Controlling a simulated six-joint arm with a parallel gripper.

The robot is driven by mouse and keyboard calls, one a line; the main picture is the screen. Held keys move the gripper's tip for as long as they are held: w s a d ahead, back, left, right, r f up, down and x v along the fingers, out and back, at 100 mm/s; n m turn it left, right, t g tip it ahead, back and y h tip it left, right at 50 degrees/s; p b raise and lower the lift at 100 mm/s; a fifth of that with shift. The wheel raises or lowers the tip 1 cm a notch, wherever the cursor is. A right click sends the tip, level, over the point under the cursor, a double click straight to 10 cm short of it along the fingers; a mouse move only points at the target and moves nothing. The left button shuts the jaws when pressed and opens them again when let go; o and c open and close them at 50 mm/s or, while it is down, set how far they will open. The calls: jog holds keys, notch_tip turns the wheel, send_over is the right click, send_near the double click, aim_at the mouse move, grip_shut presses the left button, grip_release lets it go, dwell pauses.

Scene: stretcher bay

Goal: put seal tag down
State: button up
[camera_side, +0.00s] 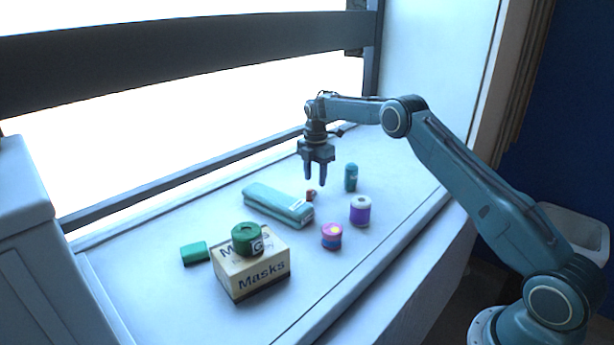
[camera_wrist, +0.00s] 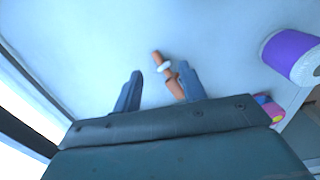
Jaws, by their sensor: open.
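A small orange-brown piece with a white band (camera_wrist: 163,68), which I take for the seal tag, lies on the pale ledge. Nothing is held.
The long teal case (camera_side: 278,205) lies left of my gripper. A teal cylinder (camera_side: 351,177), a purple roll (camera_side: 360,211) and a pink-blue roll (camera_side: 331,236) stand to the right and in front. A green roll (camera_side: 247,238) sits on the Masks box (camera_side: 250,273), beside a green block (camera_side: 194,253).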

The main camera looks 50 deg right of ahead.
notch_tip(320, 180, up, 9)
jog(key=shift+r, duration=0.15)
dwell(0.4)
dwell(0.4)
notch_tip(320, 180, up, 13)
jog(key=m+t, duration=0.1)
jog(key=m, duration=0.4)
send_over(315, 191)
jog(key=s+a, duration=0.6)
jog(key=s+a+r+m+t, duration=0.1)
jog(key=s+a+r+m, duration=0.15)
jog(key=s, duration=0.35)
jog(key=s+a+r+m+t, duration=0.1)
jog(key=s+a+r+m, duration=0.1)
jog(key=s+a+r, duration=0.3)
jog(key=s+a+f+m+t, duration=0.1)
jog(key=s+f+m, duration=0.1)
jog(key=s, duration=0.6)
jog(key=s+a+f+m, duration=0.1)
jog(key=s+f+m, duration=0.2)
jog(key=s, duration=0.6)
jog(key=s+a+f+m+t, duration=0.1)
jog(key=s+f+m, duration=0.2)
jog(key=s, duration=0.6)
jog(key=shift+a+f+t, duration=0.3)
